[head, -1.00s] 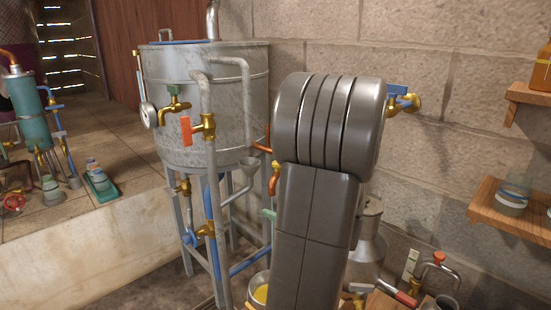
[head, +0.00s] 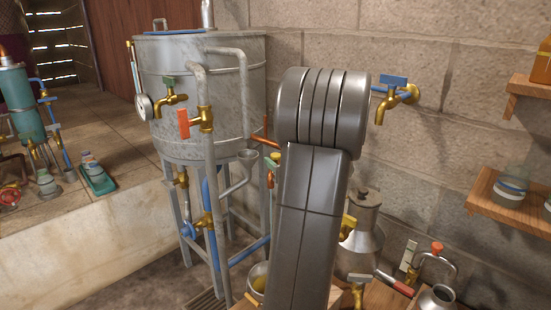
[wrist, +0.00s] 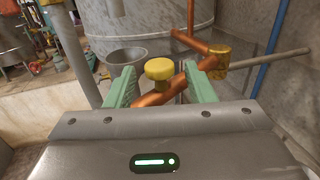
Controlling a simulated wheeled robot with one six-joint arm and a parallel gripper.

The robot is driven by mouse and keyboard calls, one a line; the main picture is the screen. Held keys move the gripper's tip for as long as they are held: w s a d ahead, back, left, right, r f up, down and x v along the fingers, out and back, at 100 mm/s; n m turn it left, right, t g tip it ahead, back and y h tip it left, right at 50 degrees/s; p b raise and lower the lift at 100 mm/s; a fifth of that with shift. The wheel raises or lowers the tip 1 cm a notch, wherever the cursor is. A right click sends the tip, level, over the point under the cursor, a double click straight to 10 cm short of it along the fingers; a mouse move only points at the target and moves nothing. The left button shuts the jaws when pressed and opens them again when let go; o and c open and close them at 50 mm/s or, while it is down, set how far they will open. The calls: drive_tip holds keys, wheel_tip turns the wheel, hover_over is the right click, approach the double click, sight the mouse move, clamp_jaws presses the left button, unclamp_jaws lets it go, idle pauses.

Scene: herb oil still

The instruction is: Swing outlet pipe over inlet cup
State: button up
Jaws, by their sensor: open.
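The outlet pipe is copper; in the wrist view its free arm (wrist: 150,99) runs from a brass joint (wrist: 217,57) down to the left, between my fingers. A yellow knob (wrist: 158,68) on a brass stem stands beside it. My gripper (wrist: 160,90) is open, with one green finger on each side of the pipe; I cannot tell whether they touch it. The grey inlet cup (wrist: 127,56) is beyond the left finger, and the pipe's end is not over it. In the head view the cup (head: 248,157) stands left of my arm, which hides most of the gripper and pipe.
The large metal tank (head: 205,95) with taps and pipes stands behind the cup. A blue-handled wall tap (head: 393,88) is to the right of my arm. A metal can (head: 362,235) stands below it. Wooden shelves (head: 515,205) are at the far right.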

drive_tip(key=shift+x, duration=1.2)
